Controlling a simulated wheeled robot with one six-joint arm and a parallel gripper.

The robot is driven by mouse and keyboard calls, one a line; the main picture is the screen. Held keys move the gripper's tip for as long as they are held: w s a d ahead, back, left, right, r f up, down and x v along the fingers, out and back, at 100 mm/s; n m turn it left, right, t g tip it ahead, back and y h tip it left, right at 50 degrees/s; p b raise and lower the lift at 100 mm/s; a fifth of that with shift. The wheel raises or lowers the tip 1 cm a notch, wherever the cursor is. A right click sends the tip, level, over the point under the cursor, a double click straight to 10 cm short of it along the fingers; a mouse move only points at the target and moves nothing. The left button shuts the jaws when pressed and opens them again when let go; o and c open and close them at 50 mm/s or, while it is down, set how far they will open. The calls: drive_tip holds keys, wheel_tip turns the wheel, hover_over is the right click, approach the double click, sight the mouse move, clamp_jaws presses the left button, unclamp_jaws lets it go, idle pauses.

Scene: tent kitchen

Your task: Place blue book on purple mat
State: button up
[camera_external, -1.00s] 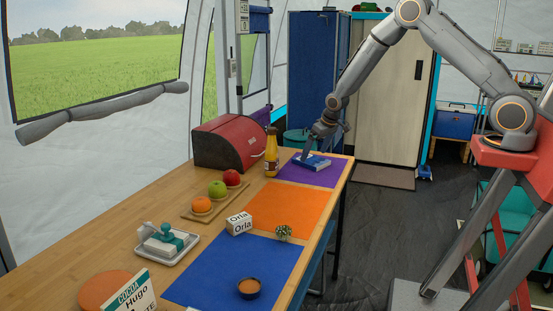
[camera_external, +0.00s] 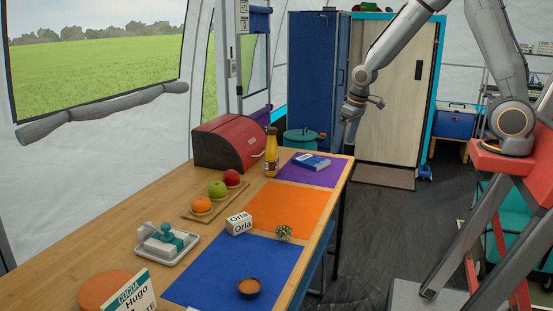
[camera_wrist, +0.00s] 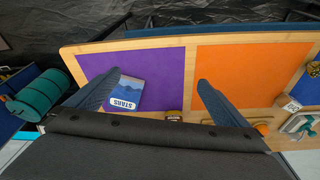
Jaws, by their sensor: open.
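The blue book (camera_external: 311,161) lies flat on the purple mat (camera_external: 322,177) at the far end of the table. In the wrist view the book (camera_wrist: 127,93), with "STARS" on its cover, rests inside the purple mat (camera_wrist: 160,68), partly beside my left finger. My gripper (camera_external: 350,137) is raised above and to the right of the book, apart from it. In the wrist view my gripper (camera_wrist: 152,92) has its fingers spread wide with nothing held between them.
An orange mat (camera_external: 285,207) and a blue mat (camera_external: 215,273) lie nearer on the wooden table. A yellow bottle (camera_external: 271,155) and a red bread box (camera_external: 232,143) stand left of the purple mat.

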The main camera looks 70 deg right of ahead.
drive_tip(key=s+a+n+g, duration=0.1)
drive_tip(key=s+a, duration=0.4)
drive_tip(key=s, duration=0.4)
drive_tip(key=s+a+n+g, duration=0.1)
drive_tip(key=s+a, duration=0.4)
drive_tip(key=s, duration=0.5)
drive_tip(key=shift+s+a+r+n+g+y, duration=0.2)
drive_tip(key=shift+r+n+g+y, duration=0.1)
drive_tip(key=shift+r+y, duration=0.15)
